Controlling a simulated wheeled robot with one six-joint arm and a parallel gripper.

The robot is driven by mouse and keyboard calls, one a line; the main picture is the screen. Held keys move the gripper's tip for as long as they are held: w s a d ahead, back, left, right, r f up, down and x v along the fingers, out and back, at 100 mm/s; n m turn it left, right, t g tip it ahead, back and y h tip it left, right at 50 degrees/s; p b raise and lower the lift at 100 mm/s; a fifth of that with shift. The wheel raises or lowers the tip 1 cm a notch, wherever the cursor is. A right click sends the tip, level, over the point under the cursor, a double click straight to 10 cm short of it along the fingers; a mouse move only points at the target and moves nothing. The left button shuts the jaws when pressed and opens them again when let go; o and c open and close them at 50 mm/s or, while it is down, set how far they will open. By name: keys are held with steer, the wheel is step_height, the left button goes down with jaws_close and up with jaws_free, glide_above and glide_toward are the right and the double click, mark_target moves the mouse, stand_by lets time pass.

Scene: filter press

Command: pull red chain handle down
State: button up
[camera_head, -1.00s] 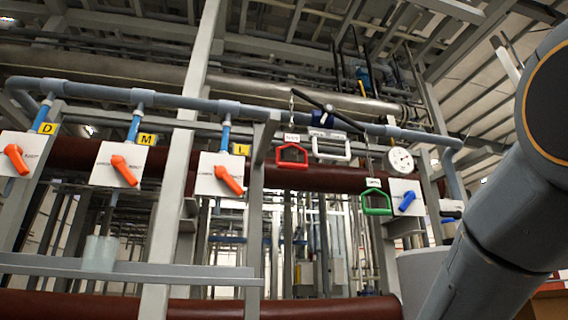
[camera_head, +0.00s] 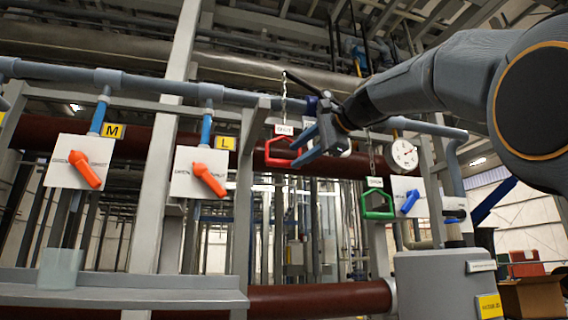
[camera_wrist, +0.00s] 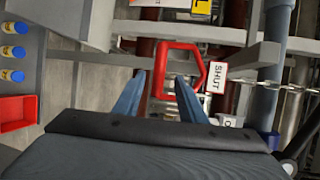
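The red chain handle (camera_head: 281,152) hangs from a chain on the left of the handle row, with a white label above it. In the wrist view the red handle (camera_wrist: 203,73) lies sideways, beside a label reading "SHUT". My gripper (camera_head: 297,150) is at the right side of the red handle in the head view. In the wrist view my gripper (camera_wrist: 160,78) has its two blue fingers apart, with the handle's left bar between and just beyond the tips. Contact cannot be told. The white handle is mostly hidden behind my gripper.
A green handle (camera_head: 377,204) hangs to the right, near a round gauge (camera_head: 404,153) and a blue valve lever (camera_head: 410,201). Orange valve levers (camera_head: 210,179) are on the left. A grey beam (camera_head: 262,128) runs close beside the red handle. Free room shows below the handle.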

mark_target(285, 161)
steer(key=p+x, duration=0.2)
steer(key=x, duration=0.4)
steer(key=shift+a, duration=0.2)
steer(key=shift+w+a+f+p, duration=0.15)
steer(key=shift+w+a+p, duration=0.15)
steer(key=shift+w+p, duration=0.15)
jaws_close()
